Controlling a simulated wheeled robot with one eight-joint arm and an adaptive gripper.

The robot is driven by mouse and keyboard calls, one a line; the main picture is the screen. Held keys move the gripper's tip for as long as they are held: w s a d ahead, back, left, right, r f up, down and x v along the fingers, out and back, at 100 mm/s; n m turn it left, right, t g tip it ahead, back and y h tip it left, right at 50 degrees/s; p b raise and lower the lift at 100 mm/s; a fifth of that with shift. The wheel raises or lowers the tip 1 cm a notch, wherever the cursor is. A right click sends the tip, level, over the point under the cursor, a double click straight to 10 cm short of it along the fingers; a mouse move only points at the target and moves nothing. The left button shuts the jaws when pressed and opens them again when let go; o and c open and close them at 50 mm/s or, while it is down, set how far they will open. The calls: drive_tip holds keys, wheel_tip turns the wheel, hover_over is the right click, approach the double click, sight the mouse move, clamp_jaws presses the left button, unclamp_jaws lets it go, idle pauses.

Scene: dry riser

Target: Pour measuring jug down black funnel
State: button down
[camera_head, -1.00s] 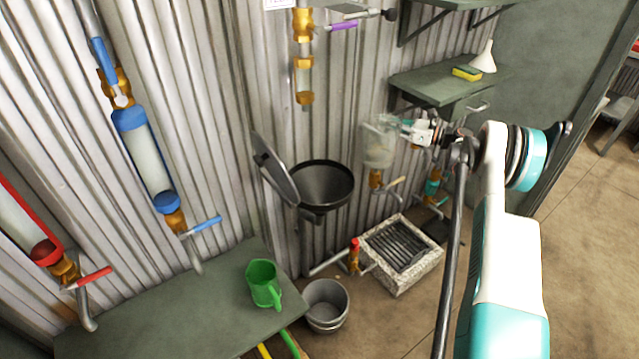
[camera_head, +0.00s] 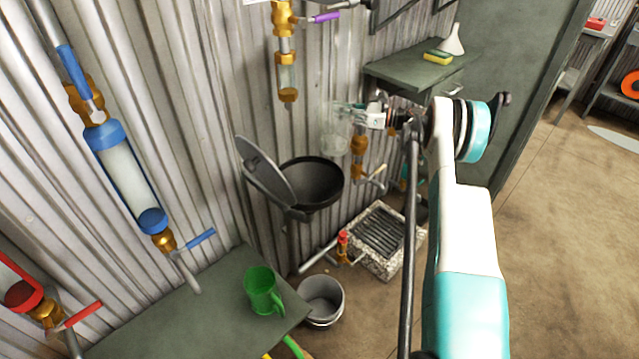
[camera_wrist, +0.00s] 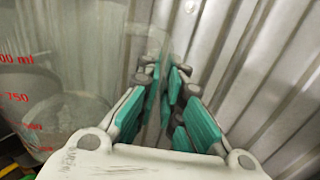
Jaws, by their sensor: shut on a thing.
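The measuring jug (camera_head: 335,138) is clear, with red volume marks seen in the wrist view (camera_wrist: 40,95). My gripper (camera_head: 358,113) is shut on it and holds it in the air, roughly upright. In the wrist view my teal finger pads (camera_wrist: 172,105) stand beside the jug wall; the grip is partly hidden. I cannot tell how much liquid is inside. The black funnel (camera_head: 318,192) is a wide dark bowl at the corrugated wall, its hinged lid (camera_head: 262,170) tilted open on the left. The jug appears above and right of the funnel's rim.
A grey shelf (camera_head: 400,78) with a sponge (camera_head: 438,57) and white funnel (camera_head: 452,40) is behind. Below are a grated drain (camera_head: 385,228), a red-handled valve (camera_head: 343,245) and a bucket (camera_head: 322,290). A green jug (camera_head: 262,292) stands on the bench (camera_head: 190,325). Brass piping (camera_head: 358,150) is near the jug.

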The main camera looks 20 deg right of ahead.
sight(338, 105)
drive_tip(key=shift+s+a+n, duration=0.3)
drive_tip(key=shift+s+n, duration=0.05)
drive_tip(key=shift+n, duration=0.55)
drive_tip(key=r, duration=0.1)
drive_tip(key=r+n, duration=0.1)
drive_tip(key=s+a+r, duration=0.1)
drive_tip(key=shift+s+r+n, duration=0.1)
drive_tip(key=shift+n, duration=0.3)
drive_tip(key=s+a+n, duration=0.1)
drive_tip(key=s+r+n, duration=0.1)
drive_tip(key=s+a+r+n, duration=0.1)
drive_tip(key=shift+a+r+n+p, duration=0.2)
drive_tip(key=shift+a+n+p, duration=0.1)
drive_tip(key=shift+p, duration=0.1)
drive_tip(key=s+n+p, duration=0.1)
drive_tip(key=s+a+r+n, duration=0.1)
drive_tip(key=n, duration=0.1)
drive_tip(key=shift+a+r+p, duration=0.25)
drive_tip(key=shift+a+p, duration=0.05)
drive_tip(key=shift+p, duration=0.1)
drive_tip(key=shift+s+a+r+n+p, duration=0.2)
drive_tip(key=shift+s+a+n+p, duration=0.35)
drive_tip(key=shift+n, duration=0.45)
drive_tip(key=shift+s+a+r+n, duration=0.1)
drive_tip(key=shift+s+a+n, duration=0.5)
drive_tip(key=shift+s+n, duration=0.3)
